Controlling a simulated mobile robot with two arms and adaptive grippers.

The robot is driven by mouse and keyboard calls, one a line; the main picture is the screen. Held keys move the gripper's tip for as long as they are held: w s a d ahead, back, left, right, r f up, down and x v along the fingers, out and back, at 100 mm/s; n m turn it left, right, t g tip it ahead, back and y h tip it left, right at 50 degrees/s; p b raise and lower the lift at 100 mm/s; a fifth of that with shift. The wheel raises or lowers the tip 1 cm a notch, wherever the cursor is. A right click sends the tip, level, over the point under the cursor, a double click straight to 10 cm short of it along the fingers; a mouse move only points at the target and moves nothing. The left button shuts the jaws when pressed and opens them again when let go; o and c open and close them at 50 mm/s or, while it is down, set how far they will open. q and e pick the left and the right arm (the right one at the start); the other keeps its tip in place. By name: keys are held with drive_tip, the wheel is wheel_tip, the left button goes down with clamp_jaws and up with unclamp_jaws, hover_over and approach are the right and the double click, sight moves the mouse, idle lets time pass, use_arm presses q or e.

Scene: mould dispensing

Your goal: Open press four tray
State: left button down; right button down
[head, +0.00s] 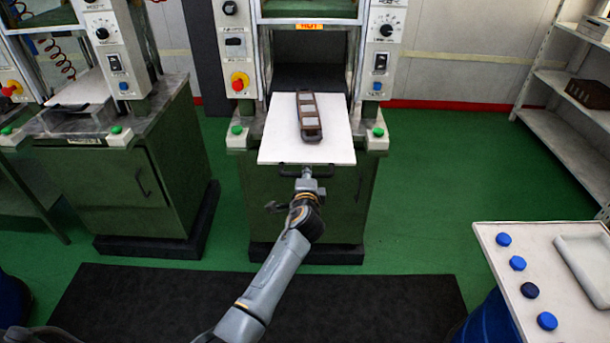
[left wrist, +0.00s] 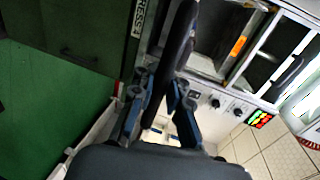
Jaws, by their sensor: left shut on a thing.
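The white press tray (head: 278,138) sticks out toward me from the open mouth of the middle green press (head: 240,172). A brown mould (head: 308,116) with several pale squares lies lengthwise on it. The dark tray handle (head: 286,170) runs along the tray's front edge. My left gripper (head: 307,174) is shut on the handle near its middle. In the left wrist view the black handle (left wrist: 183,30) passes between the blue-grey fingers of the left gripper (left wrist: 166,82). A label reading "PRESS 4" (left wrist: 139,20) shows there. My right gripper is not in view.
A second green press (head: 150,180) stands at the left. A white table (head: 520,270) with several blue round pieces (head: 517,263) is at the front right. Shelves (head: 575,85) stand at the far right. Green floor is clear between the press and the table.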

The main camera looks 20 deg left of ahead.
use_arm(q)
drive_tip(key=shift+w+a+r, duration=0.1)
drive_tip(key=shift+w+r, duration=0.2)
drive_tip(key=shift+r, duration=0.2)
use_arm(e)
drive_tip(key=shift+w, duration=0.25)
use_arm(q)
drive_tip(key=c, duration=1.5)
unclamp_jaws()
drive_tip(key=shift+o, duration=0.8)
drive_tip(key=shift+s, duration=0.2)
drive_tip(key=shift+s+f, duration=0.15)
drive_tip(key=v, duration=1.2)
drive_tip(key=shift+s, duration=0.15)
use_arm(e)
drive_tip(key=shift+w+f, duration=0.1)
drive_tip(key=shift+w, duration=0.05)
